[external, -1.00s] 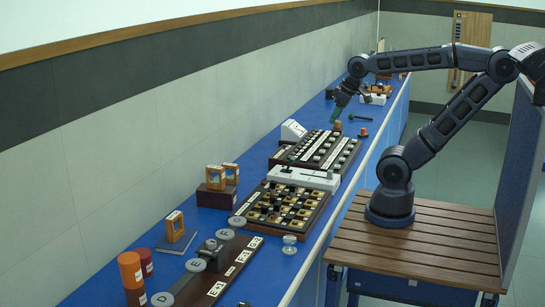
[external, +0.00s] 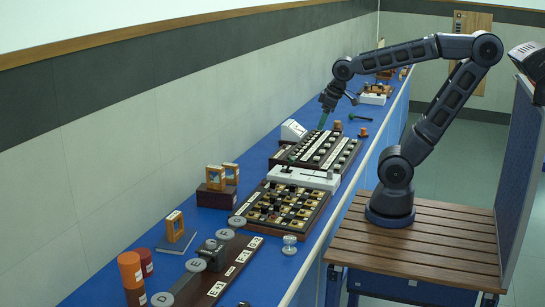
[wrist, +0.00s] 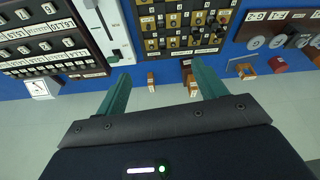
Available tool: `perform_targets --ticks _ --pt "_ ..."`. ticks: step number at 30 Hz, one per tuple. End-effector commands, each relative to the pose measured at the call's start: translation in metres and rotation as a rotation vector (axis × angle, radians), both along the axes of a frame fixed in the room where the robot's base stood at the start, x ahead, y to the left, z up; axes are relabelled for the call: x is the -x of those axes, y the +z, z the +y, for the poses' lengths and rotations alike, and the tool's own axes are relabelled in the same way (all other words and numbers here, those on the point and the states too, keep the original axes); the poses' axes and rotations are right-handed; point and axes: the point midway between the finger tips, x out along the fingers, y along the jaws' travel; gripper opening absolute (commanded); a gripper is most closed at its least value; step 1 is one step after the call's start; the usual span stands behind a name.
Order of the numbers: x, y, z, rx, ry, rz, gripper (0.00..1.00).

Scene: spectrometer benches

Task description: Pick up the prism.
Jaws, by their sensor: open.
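I cannot single out a prism for certain in either view. A small clear, glass-like piece (external: 290,240) stands at the bench's front edge, right of the checkered board; its shape is too small to tell. My gripper (external: 323,122) is over the far labelled board in the external view, pointing down. In the wrist view my gripper (wrist: 163,84) shows two green fingers spread wide, with nothing held between them. Small orange-framed pieces show beyond and between the fingers, apart from them.
The blue bench (external: 262,160) runs along the wall. It bears a checkered board (external: 318,212) with dark pieces, a white slider unit (external: 305,177), a far labelled board (external: 345,160), a disc-bearing board (external: 240,262), orange-framed pieces (external: 174,226) and orange and red cylinders (external: 130,268).

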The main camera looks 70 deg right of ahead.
Motion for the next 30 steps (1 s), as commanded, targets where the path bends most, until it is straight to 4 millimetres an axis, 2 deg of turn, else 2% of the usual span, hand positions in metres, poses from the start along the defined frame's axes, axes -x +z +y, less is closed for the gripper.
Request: perform_targets --ticks 6,15,23,30 --pt "-0.032 -0.024 0.052 0.02 0.148 0.064 0.7" --pt "-0.057 -0.067 0.133 0.054 0.343 0.141 0.7" --pt "-0.057 -0.114 0.211 0.092 0.512 0.204 0.7" --pt "-0.038 -0.166 0.281 0.133 0.665 0.259 0.7"
